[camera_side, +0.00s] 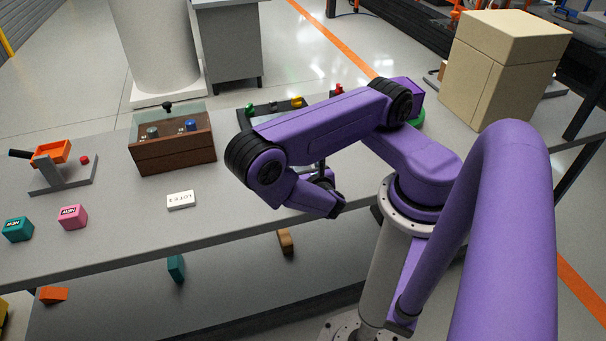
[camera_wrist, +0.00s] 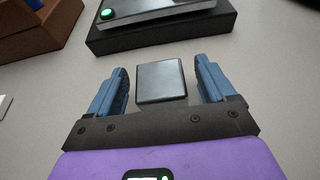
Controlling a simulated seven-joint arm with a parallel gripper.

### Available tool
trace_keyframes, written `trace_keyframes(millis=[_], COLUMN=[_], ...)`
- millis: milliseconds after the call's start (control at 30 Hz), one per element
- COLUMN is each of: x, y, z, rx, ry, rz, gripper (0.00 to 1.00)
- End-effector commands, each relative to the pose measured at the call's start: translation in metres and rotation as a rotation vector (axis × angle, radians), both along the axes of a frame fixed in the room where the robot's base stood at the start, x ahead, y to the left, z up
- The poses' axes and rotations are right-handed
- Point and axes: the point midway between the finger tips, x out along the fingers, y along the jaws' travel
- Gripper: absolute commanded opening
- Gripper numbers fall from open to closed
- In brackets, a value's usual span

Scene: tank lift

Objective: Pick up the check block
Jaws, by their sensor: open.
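A dark grey square block (camera_wrist: 161,84), which I take to be the check block, lies on the grey table in the wrist view. My gripper (camera_wrist: 161,74) is open, with one blue finger on each side of the block. A gap shows between the block and each finger. I cannot tell how high the fingertips are above the table. In the side view my purple arm hides the block and most of the gripper.
A black platform (camera_wrist: 190,34) with a green button (camera_wrist: 107,14) stands just beyond the block.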

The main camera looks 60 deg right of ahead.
Motion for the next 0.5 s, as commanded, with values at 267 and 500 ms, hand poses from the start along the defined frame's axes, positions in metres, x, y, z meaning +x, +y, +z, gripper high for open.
trace_keyframes(millis=[267, 500], x=[0.0026, 0.0025], y=[-0.0025, -0.0024], z=[-0.0014, -0.0014], rx=[0.000, 0.000], ry=[0.000, 0.000], rz=[0.002, 0.002], gripper=[0.83, 0.21])
